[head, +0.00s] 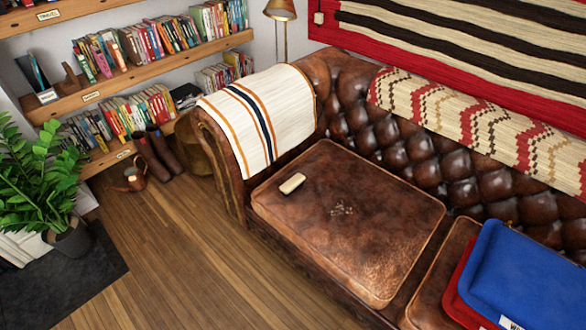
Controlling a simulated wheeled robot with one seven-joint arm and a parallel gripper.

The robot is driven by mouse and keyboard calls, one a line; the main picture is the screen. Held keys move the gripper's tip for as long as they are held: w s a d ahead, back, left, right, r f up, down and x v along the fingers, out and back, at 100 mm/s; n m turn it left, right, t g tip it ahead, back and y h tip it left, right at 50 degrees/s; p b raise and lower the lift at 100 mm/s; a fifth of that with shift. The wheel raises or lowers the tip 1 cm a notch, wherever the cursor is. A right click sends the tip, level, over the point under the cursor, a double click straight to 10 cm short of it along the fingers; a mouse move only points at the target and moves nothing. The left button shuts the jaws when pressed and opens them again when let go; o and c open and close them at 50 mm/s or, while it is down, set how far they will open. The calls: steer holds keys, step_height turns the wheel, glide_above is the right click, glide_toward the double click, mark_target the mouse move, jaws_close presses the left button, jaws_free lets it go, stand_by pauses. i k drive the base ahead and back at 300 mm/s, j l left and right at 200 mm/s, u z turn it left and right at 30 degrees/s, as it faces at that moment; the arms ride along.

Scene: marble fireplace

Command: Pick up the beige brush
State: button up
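A small beige brush (292,184), oblong with rounded ends, lies on the left seat cushion (365,240) of a brown leather sofa. It rests near the cushion's left edge, close to the sofa arm, and nothing covers it. It is too small to make out bristles or which side is up. My gripper is not in view, so its place relative to the brush cannot be told.
A striped white blanket (262,115) drapes over the sofa's left arm. Blue (530,275) and red cloth items lie on the right cushion. A potted plant (72,238), boots (155,152) and copper watering can (132,178) stand left. Wooden floor (180,255) before the sofa is clear.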

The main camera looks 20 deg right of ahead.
mark_target(295, 181)
steer(key=i+j+z, duration=0.1)
steer(key=i+j, duration=0.15)
steer(key=i+j+z, duration=0.1)
steer(key=i+j, duration=0.2)
steer(key=i+j+z, duration=0.15)
steer(key=i+j, duration=0.15)
steer(key=i+j+z, duration=0.1)
steer(key=i+j, duration=0.2)
steer(key=i+j+z, duration=0.1)
steer(key=i+j, duration=0.15)
steer(key=j, duration=0.2)
steer(key=i+j+z, duration=0.1)
steer(key=j, duration=0.3)
steer(key=i+j+z, duration=0.15)
steer(key=i+j, duration=0.2)
steer(key=i+j+z, duration=0.1)
steer(key=j, duration=0.4)
steer(key=i, duration=0.1)
